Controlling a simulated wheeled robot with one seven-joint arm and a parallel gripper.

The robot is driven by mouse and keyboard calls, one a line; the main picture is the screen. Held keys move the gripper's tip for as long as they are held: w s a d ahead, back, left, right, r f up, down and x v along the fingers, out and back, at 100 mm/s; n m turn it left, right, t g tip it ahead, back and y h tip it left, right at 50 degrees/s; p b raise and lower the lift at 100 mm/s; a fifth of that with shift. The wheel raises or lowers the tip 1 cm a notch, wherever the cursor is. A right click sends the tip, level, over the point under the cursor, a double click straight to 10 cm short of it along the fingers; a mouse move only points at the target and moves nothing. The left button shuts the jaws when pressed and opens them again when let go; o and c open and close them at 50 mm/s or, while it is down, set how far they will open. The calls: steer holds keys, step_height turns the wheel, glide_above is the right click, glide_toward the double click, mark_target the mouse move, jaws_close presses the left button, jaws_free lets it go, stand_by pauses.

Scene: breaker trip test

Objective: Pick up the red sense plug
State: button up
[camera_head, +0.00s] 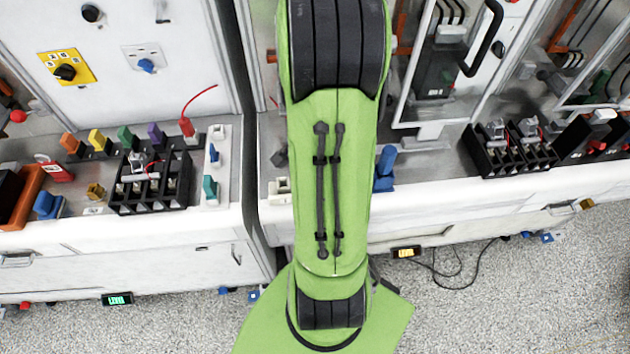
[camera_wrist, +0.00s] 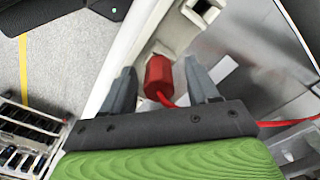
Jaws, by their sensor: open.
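In the wrist view, a red plug (camera_wrist: 158,77) lies between the two grey fingers of my gripper (camera_wrist: 159,66). The fingers are apart, with a visible gap on each side of the plug. A red cable (camera_wrist: 268,123) runs from the plug off to the right. In the head view, a red plug (camera_head: 186,127) with a thin red lead stands on the left bench; I cannot tell whether it is the same one. My gripper is hidden in the head view, where my green arm covers the middle.
A blue part (camera_head: 385,170) stands right of my arm.

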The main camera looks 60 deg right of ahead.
jaws_close()
stand_by(0.3)
